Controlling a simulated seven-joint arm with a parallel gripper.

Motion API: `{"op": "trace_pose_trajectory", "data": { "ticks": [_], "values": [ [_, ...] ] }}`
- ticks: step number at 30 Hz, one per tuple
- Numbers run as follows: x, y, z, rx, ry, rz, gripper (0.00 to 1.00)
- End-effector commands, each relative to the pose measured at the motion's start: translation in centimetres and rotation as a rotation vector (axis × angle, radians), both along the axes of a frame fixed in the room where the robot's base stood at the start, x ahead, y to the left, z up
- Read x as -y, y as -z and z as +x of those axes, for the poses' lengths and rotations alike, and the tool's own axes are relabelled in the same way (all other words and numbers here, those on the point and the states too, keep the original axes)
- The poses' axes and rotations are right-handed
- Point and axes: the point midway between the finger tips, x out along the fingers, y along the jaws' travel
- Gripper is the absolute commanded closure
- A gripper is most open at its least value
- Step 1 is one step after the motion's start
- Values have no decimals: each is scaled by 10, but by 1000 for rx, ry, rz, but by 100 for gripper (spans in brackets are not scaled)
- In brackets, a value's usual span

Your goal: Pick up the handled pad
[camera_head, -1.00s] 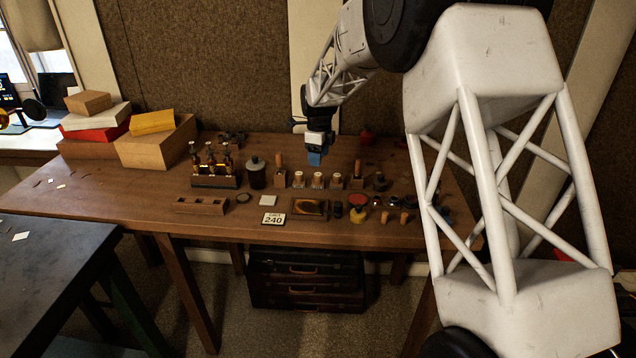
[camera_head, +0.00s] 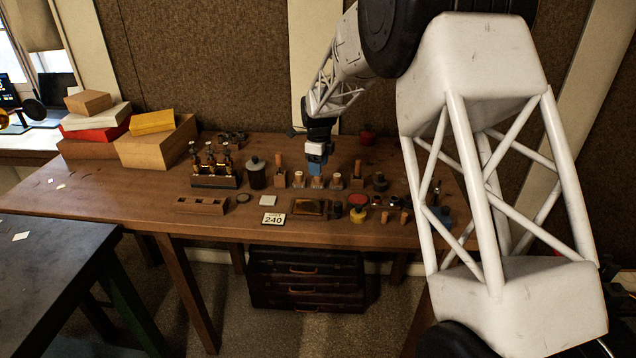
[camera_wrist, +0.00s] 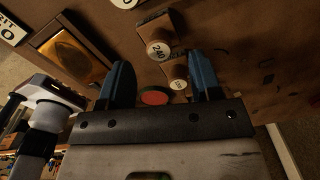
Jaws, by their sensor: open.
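Three small handled pads with pale round tops stand in a row on the wooden bench: a left one (camera_head: 298,180), a middle one and a right one (camera_head: 337,181). In the wrist view, the middle pad's top (camera_wrist: 159,50) reads 240, and the right pad's top (camera_wrist: 177,83) has a number too small to read. My gripper (camera_head: 316,169) is over the row, near the middle pad and partly covering it. In the wrist view my gripper (camera_wrist: 162,72) is open, with its blue fingers either side of these two tops and nothing held.
A card reading 240 (camera_head: 273,218) and a framed amber tray (camera_head: 309,207) lie in front of the row. A round red-topped item (camera_head: 357,200) is to their right. Upright-handled blocks (camera_head: 280,179) (camera_head: 357,181) flank the row. The bench's left side (camera_head: 100,195) is mostly clear.

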Motion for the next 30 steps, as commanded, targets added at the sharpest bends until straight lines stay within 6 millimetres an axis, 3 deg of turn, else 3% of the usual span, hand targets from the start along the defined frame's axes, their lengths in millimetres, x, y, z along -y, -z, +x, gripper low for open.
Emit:
{"op": "trace_pose_trajectory", "data": {
  "ticks": [12, 30],
  "values": [
    [-1, 42, 0, 0, 0, 0, 42],
    [-1, 44, 0, 0, 0, 0, 42]
  ]
}}
